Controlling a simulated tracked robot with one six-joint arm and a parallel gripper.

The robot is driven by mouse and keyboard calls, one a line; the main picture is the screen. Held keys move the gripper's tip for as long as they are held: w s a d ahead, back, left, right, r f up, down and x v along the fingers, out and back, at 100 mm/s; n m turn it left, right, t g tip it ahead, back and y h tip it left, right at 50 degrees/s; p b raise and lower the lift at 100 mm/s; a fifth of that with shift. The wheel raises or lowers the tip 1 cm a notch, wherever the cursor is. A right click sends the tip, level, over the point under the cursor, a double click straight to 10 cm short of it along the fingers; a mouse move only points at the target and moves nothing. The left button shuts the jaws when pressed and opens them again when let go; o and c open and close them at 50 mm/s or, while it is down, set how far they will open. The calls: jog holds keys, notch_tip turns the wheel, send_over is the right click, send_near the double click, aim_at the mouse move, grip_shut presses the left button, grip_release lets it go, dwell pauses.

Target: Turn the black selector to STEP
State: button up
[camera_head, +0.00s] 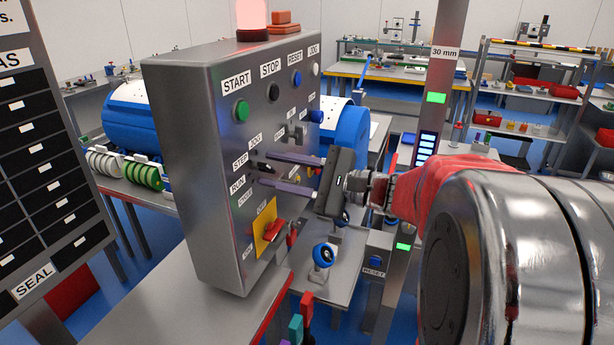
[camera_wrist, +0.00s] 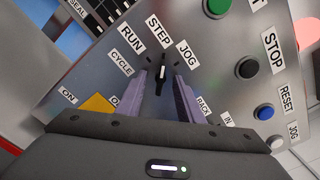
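The black selector (camera_wrist: 162,74) sits on the grey panel (camera_wrist: 225,68) with the labels RUN, STEP and JOG around it. In the wrist view its narrow handle lines up roughly with the STEP label (camera_wrist: 158,31). My gripper (camera_wrist: 161,84) has its two purple fingers on either side of the selector, with a gap visible on each side. In the head view my gripper (camera_head: 264,169) reaches the panel from the right, fingers apart. The selector (camera_head: 257,167) shows there only as a small dark shape, partly hidden near the fingertips.
Above are the green START button (camera_head: 241,110), black STOP button (camera_head: 273,91) and blue RESET button (camera_head: 298,77). Below my fingers a yellow plate (camera_head: 262,243) carries a red handle (camera_head: 272,230). A blue-topped knob (camera_head: 323,255) stands below my gripper.

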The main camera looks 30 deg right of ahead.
jog(key=v, duration=1.3)
jog(key=shift+s+d, duration=0.15)
dwell(0.4)
jog(key=s+a+f+n+g+h, duration=0.25)
jog(key=a+f+n+g, duration=0.4)
jog(key=a, duration=0.75)
jog(key=s+a+f+n+g+h, duration=0.1)
jog(key=s+f+n+h, duration=0.6)
jog(key=n, duration=0.5)
jog(key=shift+s+a+f+h, duration=0.25)
jog(key=shift+s+h, duration=0.45)
jog(key=shift+h, duration=0.55)
